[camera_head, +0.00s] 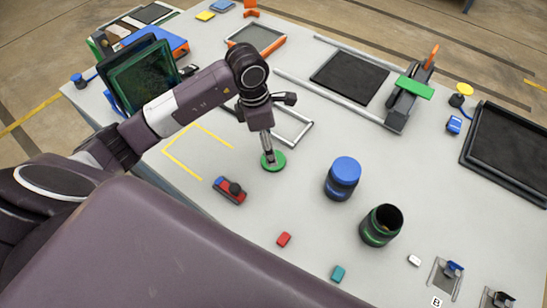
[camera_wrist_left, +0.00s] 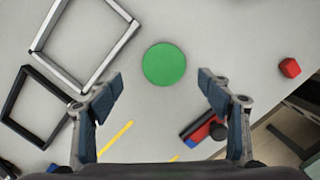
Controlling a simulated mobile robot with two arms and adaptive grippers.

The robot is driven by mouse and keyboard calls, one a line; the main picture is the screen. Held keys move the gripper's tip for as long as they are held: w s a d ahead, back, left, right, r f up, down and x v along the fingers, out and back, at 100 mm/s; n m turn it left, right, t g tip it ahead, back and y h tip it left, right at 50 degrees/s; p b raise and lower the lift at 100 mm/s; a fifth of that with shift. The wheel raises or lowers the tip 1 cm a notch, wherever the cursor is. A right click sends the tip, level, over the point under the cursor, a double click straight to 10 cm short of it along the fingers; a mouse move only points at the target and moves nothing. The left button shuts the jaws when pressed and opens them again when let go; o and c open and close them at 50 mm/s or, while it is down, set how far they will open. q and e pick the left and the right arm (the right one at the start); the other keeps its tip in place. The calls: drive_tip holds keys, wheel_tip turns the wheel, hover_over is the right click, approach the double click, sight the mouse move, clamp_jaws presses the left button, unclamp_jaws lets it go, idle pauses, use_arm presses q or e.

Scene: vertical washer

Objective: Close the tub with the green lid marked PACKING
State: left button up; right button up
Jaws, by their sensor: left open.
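The green lid (camera_head: 277,166) lies flat on the table, and it also shows as a plain green disc in the left wrist view (camera_wrist_left: 164,64). No marking can be read on it. My left gripper (camera_head: 267,154) is above the lid, pointing down. In the left wrist view its two fingers (camera_wrist_left: 160,92) are spread with nothing between them, and the lid lies just ahead of them. A dark tub with a green band (camera_head: 378,230) stands open and upright to the right. My right gripper is not in view.
A dark tub with a blue lid (camera_head: 343,180) stands between the green lid and the open tub. A red-and-blue tool with a black knob (camera_head: 230,190) lies close to the lid. A red block (camera_head: 284,239) and a teal block (camera_head: 338,273) lie near the front edge.

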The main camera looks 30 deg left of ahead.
use_arm(q)
drive_tip(key=shift+d+f+p, duration=0.15)
drive_tip(key=shift+f+p, duration=0.1)
drive_tip(key=shift+p, duration=0.1)
drive_tip(key=f+p, duration=0.1)
drive_tip(key=f, duration=0.2)
drive_tip(key=shift+d+f+p, duration=0.25)
drive_tip(key=shift+d+p, duration=0.1)
drive_tip(key=shift+d, duration=0.05)
drive_tip(key=shift+f, duration=0.55)
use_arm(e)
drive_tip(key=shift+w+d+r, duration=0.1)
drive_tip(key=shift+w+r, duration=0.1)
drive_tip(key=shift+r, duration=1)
use_arm(q)
drive_tip(key=shift+c, duration=0.7)
drive_tip(key=c, duration=0.6)
